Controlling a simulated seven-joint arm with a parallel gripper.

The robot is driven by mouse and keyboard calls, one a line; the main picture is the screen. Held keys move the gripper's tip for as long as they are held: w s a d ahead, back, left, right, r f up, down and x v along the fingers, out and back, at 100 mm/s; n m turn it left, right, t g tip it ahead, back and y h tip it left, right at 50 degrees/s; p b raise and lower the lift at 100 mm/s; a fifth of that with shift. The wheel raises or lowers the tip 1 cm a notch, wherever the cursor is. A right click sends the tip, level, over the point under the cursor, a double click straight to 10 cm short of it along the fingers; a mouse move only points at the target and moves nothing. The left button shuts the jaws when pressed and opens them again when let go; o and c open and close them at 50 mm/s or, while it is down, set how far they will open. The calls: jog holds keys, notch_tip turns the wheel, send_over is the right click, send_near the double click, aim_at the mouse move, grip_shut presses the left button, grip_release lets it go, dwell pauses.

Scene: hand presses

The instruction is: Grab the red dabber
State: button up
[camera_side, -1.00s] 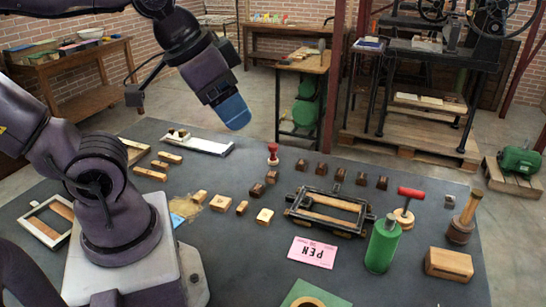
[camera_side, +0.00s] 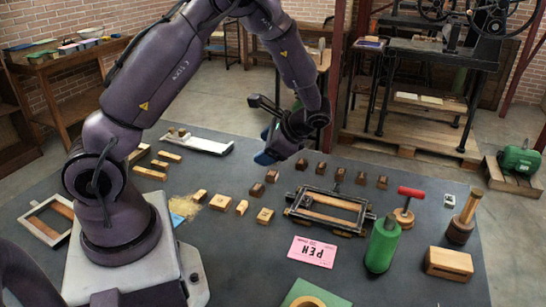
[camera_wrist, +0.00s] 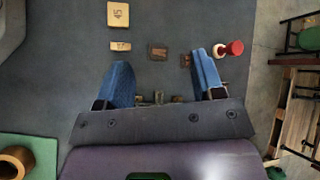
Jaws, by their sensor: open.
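The red dabber shows in the wrist view as a small upright piece with a round red knob (camera_wrist: 235,47) and a pale base. It stands just outside my right-hand finger, not between the fingers. In the side view it is hidden behind my gripper (camera_side: 267,147). My gripper is above the far middle of the dark table, pointing down, with its blue fingers apart. In the wrist view nothing is held between the fingertips of my gripper (camera_wrist: 163,62); small wooden blocks lie on the table below them.
Several dark blocks (camera_side: 340,175) stand in a row right of my gripper. Pale blocks (camera_side: 220,202) are to the left.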

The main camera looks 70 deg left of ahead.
jog(key=w+a+f+m+y, duration=0.1)
jog(key=a+f+m+y, duration=0.1)
jog(key=a, duration=0.1)
jog(key=w+a+f+m+y, duration=0.4)
jog(key=a, duration=0.1)
jog(key=shift+a+f+m+y, duration=0.2)
jog(key=shift+a+m+y, duration=0.1)
jog(key=shift+m+y, duration=0.1)
jog(key=shift+w+a+m+t+y, duration=0.5)
jog(key=shift+w+a+m+y, duration=0.1)
jog(key=shift+w+m+y, duration=0.25)
jog(key=w+r+m+t+y, duration=0.1)
jog(key=w+r+m+y, duration=0.1)
jog(key=w+r, duration=0.15)
jog(key=shift+m, duration=0.25)
jog(key=f, duration=0.9)
jog(key=shift+s+a, duration=0.15)
jog(key=shift+a, duration=0.2)
jog(key=shift+s+a+r, duration=0.1)
jog(key=shift+a+r, duration=0.1)
jog(key=shift+a, duration=0.5)
jog(key=shift+s+a, duration=0.25)
jog(key=shift+a, duration=1.25)
jog(key=shift+s+a, duration=0.2)
jog(key=shift+a, duration=1.3)
jog(key=shift+c, duration=0.4)
